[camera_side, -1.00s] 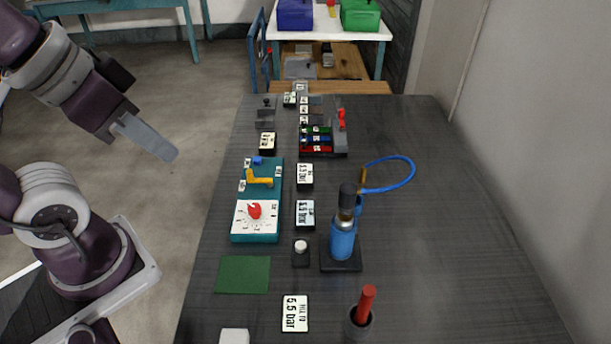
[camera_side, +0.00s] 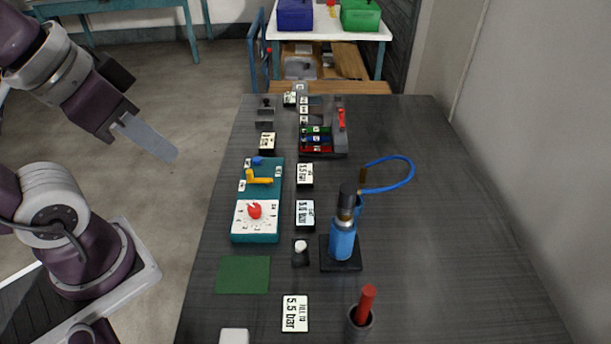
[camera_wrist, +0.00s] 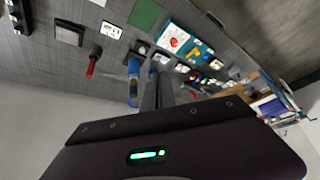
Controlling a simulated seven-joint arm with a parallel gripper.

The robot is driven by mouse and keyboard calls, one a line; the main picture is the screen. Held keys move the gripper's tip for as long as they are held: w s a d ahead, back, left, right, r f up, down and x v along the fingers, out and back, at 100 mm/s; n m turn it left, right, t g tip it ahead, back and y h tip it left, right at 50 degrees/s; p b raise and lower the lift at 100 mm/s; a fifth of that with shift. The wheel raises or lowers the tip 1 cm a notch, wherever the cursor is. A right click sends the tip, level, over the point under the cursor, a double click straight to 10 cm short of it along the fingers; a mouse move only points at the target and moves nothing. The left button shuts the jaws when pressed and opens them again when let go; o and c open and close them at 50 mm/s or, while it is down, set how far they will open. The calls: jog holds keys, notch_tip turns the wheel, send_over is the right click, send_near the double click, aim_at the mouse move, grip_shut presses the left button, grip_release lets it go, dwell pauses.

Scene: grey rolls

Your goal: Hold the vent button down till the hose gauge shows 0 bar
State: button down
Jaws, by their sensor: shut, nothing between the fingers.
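A white round button (camera_side: 300,246) on a small black box stands in front of the teal panel's right corner; I take it for the vent button, though no label on it is readable. Behind it are two small displays, a nearer one (camera_side: 305,214) and a farther one (camera_side: 305,174); their digits are too small to read surely, and I cannot tell which is the hose gauge. A blue hose (camera_side: 388,188) loops beside a blue cylinder (camera_side: 342,240) on a black base. My gripper (camera_side: 165,150) is shut and empty, raised left of the table, well away from the button. It also shows in the wrist view (camera_wrist: 158,92).
The teal panel (camera_side: 268,238) carries a red knob (camera_side: 255,211) and a yellow lever (camera_side: 260,180). A green mat (camera_side: 243,275), a "5.5 bar" card (camera_side: 295,313) and a red-handled thing in a dark cup (camera_side: 360,318) lie nearer. The table's right side is clear.

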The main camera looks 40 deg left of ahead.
jog(key=n+t, duration=0.4)
jog(key=n, duration=0.4)
send_over(254, 160)
notch_tip(254, 160, down, 18)
jog(key=shift+h, duration=0.3)
jog(key=shift+f, duration=4.45)
jog(key=shift+f, duration=0.4)
